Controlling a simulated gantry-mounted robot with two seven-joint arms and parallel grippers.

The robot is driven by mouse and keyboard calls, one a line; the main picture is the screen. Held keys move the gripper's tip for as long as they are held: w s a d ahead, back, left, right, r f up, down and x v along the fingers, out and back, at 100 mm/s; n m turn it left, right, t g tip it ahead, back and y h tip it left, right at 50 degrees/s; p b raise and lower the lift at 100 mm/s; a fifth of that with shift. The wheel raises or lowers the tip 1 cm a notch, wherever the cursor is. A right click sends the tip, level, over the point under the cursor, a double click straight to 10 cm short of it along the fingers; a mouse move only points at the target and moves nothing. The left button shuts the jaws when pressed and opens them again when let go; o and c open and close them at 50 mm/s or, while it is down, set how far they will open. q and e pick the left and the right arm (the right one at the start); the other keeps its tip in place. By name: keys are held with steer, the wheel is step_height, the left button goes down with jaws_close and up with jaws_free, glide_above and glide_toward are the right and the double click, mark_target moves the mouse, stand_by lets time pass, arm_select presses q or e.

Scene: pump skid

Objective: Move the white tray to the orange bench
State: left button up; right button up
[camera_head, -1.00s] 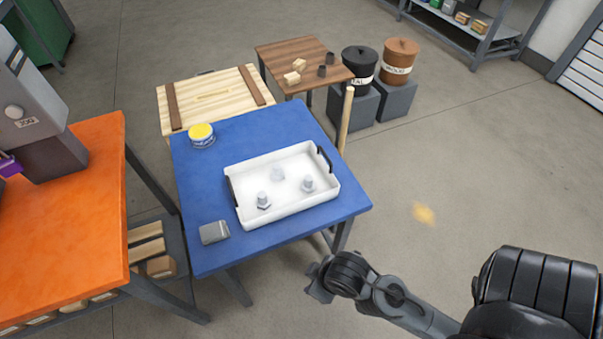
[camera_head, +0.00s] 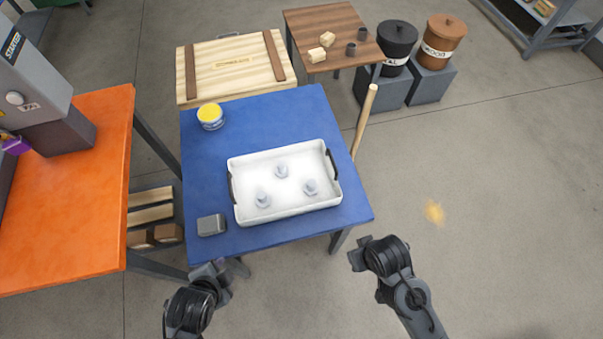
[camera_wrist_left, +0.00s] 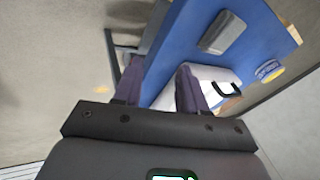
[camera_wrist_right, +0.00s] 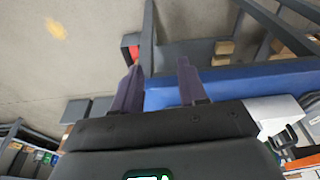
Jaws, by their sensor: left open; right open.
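The white tray (camera_head: 290,208) lies on the blue table (camera_head: 205,165), with a black handle at each short end and several grey fittings inside. Part of it shows in the left wrist view (camera_wrist_left: 172,97) and the right wrist view (camera_wrist_right: 272,112). The orange bench (camera_head: 85,190) stands to the left, apart from the blue table across a gap. My left gripper (camera_head: 212,270) is open and empty, in front of the blue table's near edge; its fingers also show in the left wrist view (camera_wrist_left: 160,88). My right gripper (camera_head: 358,252) is open and empty, off the table's near right corner.
A grey block (camera_head: 211,225) and a yellow-topped tin (camera_head: 210,116) are on the blue table. A grey machine (camera_head: 40,95) stands on the orange bench. A wooden crate (camera_head: 230,70) is behind the table, and a wooden pole (camera_head: 365,118) rises at its right edge.

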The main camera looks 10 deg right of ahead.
arm_select(q)
steer(key=w+d+m+t, duration=0.1)
steer(key=w+d+m, duration=0.3)
steer(key=m, duration=0.3)
arm_select(e)
steer(key=w, duration=0.5)
arm_select(q)
steer(key=m+t+p, duration=0.3)
steer(key=m, duration=1)
glide_toward(229, 183)
steer(key=shift+w+a, duration=0.1)
arm_select(e)
steer(key=t+h, duration=0.2)
glide_toward(333, 163)
steer(key=shift+s, duration=0.2)
arm_select(q)
steer(key=shift+x, duration=5.4)
arm_select(e)
steer(key=shift+x, duration=5.35)
steer(key=shift+w, duration=0.1)
